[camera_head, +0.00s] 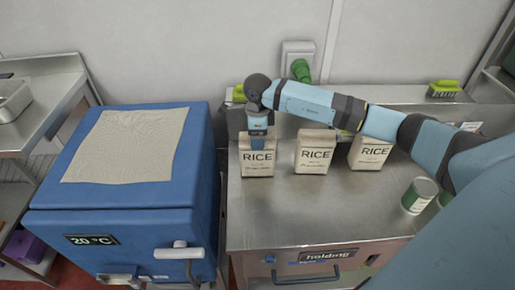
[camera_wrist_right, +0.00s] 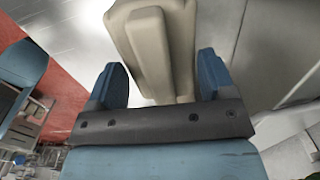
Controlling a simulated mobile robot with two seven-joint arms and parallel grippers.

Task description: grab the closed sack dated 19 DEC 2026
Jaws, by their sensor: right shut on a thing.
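Three cream sacks labelled RICE stand in a row on the steel counter: a left sack (camera_head: 257,160), a middle sack (camera_head: 314,153) and a right sack (camera_head: 369,153). Their small print, dates included, is too small to read. My right gripper (camera_head: 257,140) comes down from above onto the top of the left sack and is shut on it. In the right wrist view the sack (camera_wrist_right: 155,45) shows between the two blue fingers (camera_wrist_right: 164,82). The sack appears upright, at or very near the counter. My left gripper is not in view.
The steel counter (camera_head: 300,215) is clear in front of the sacks. Cans (camera_head: 419,196) stand at its right, partly behind my arm. A blue cabinet (camera_head: 130,225) reading 20 °C is on the left. A green-topped brush (camera_head: 443,88) lies at the back right.

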